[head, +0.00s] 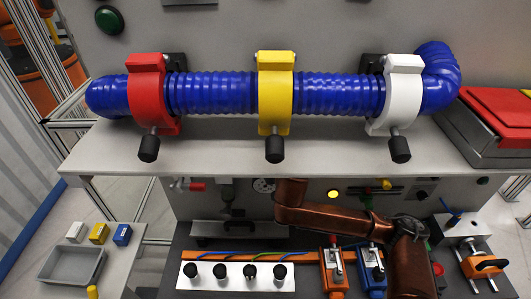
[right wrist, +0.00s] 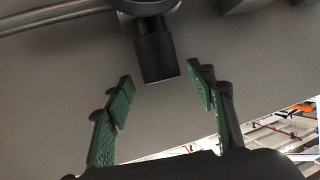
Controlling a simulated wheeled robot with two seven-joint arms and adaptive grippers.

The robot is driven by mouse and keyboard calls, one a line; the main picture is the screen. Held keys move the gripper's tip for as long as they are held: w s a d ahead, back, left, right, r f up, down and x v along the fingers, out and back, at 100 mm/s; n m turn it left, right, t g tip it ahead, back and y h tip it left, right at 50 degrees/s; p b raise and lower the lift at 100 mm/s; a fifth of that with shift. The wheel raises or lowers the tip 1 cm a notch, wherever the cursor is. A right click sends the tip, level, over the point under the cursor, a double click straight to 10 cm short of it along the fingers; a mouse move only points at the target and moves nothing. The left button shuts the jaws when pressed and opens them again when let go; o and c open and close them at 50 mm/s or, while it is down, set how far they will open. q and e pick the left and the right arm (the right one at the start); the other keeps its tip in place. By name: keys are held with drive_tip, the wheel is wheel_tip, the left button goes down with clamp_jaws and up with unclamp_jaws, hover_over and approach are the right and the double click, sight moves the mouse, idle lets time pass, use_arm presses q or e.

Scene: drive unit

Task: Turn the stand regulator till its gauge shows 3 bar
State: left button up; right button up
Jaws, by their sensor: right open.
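In the right wrist view, a black cylindrical knob (right wrist: 157,52) hangs below a round grey body, likely the stand regulator. My right gripper (right wrist: 160,92) is open, with its green-padded fingers below and to either side of the knob, and nothing held between them. The right fingers are hidden in the head view. My left gripper is not in view.
A shelf (head: 230,157) overhangs the work area and bears a blue hose (head: 215,93) in red, yellow and white clamps. Below are a white panel with several black knobs (head: 237,276), orange and blue clamp blocks, and a grey tray (head: 72,264) at left.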

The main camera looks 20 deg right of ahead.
drive_tip(key=shift+w+f, duration=0.1)
drive_tip(key=shift+w, duration=0.05)
drive_tip(key=shift+a, duration=0.1)
drive_tip(key=c, duration=0.6)
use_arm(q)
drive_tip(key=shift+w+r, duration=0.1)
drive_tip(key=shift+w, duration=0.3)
use_arm(e)
drive_tip(key=c, duration=0.6)
